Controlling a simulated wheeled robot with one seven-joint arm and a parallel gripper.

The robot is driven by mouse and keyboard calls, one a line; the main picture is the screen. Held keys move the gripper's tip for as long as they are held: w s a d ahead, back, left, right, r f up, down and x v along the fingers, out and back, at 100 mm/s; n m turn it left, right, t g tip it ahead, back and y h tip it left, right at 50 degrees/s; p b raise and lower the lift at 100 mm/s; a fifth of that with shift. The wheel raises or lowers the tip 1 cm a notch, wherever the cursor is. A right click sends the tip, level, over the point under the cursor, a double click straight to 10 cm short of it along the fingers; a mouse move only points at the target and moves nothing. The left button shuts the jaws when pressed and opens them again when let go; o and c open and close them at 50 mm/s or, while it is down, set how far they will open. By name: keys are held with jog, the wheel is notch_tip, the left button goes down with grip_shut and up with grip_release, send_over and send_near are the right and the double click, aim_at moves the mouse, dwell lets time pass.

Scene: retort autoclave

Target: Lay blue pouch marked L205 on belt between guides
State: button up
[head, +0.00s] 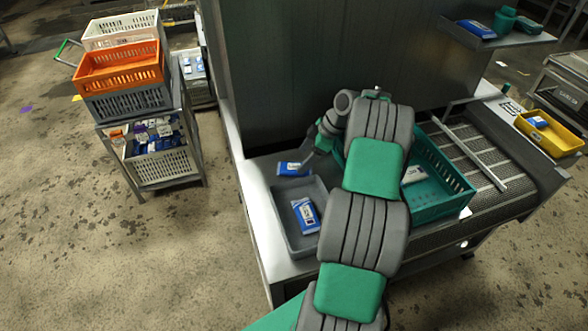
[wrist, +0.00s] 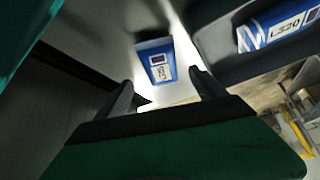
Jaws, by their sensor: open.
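A blue pouch (head: 293,169) lies on the steel table behind the grey tray. In the wrist view this pouch (wrist: 158,66) lies ahead, between the lines of my fingers; its label is too small to read surely. My gripper (wrist: 161,82) is open and empty, its fingers short of the pouch. In the head view my gripper (head: 309,159) is just right of the pouch. Another blue pouch (head: 305,213) lies in the grey tray; the wrist view shows it marked L320 (wrist: 279,26). The mesh belt (head: 466,150) runs at right, with pale guide bars (head: 480,150) across it.
The grey tray (head: 284,222) sits at the table's left front. A teal crate (head: 445,205) holding a white-labelled pouch stands between my arm and the belt. A yellow bin (head: 552,130) is far right. A dark cabinet wall rises behind. Stacked crates (head: 120,65) stand on a cart at left.

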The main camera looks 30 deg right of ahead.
aim_at(296, 166)
jog(key=p+x, duration=0.1)
jog(key=x, duration=0.4)
jog(key=shift+s, duration=0.1)
jog(key=shift+c, duration=0.6)
jog(key=c, duration=1.6)
jog(key=shift+o, duration=0.2)
jog(key=shift+r, duration=0.1)
